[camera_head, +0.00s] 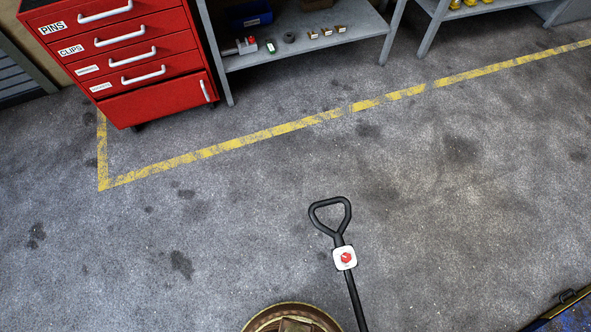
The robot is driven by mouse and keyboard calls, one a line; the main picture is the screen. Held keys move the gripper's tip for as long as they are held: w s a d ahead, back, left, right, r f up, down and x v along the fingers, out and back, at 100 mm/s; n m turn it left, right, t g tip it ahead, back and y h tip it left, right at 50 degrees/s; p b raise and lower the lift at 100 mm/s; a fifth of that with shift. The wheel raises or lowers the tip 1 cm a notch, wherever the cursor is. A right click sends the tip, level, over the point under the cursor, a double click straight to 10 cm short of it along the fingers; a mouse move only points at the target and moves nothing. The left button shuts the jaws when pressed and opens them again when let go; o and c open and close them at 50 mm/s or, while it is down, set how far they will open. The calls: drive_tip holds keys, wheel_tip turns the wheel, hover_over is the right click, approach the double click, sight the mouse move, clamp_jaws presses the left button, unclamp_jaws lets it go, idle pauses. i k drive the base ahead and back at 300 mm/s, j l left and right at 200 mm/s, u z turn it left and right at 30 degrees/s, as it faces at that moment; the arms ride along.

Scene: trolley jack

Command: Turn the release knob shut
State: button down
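The jack's black handle (354,297) rises from the bottom edge, tilted slightly to the left, and ends in a black loop grip (330,214). Just below the loop a white square plate (336,256) is fixed on the handle. A small red release knob (346,257) sits in the middle of this plate. The knob is too small to tell whether it is turned open or shut. The jack's body is out of view below the frame. My gripper does not show in this view.
A round rusty-brown object (262,321) stands at the bottom, left of the handle. A blue item with a black handle (578,312) is at the bottom right. A red drawer cabinet (150,106) and grey shelves (345,42) stand at the back. The grey floor around the handle is clear.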

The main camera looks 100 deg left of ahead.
sight(346, 257)
drive_tip(key=u, duration=3.05)
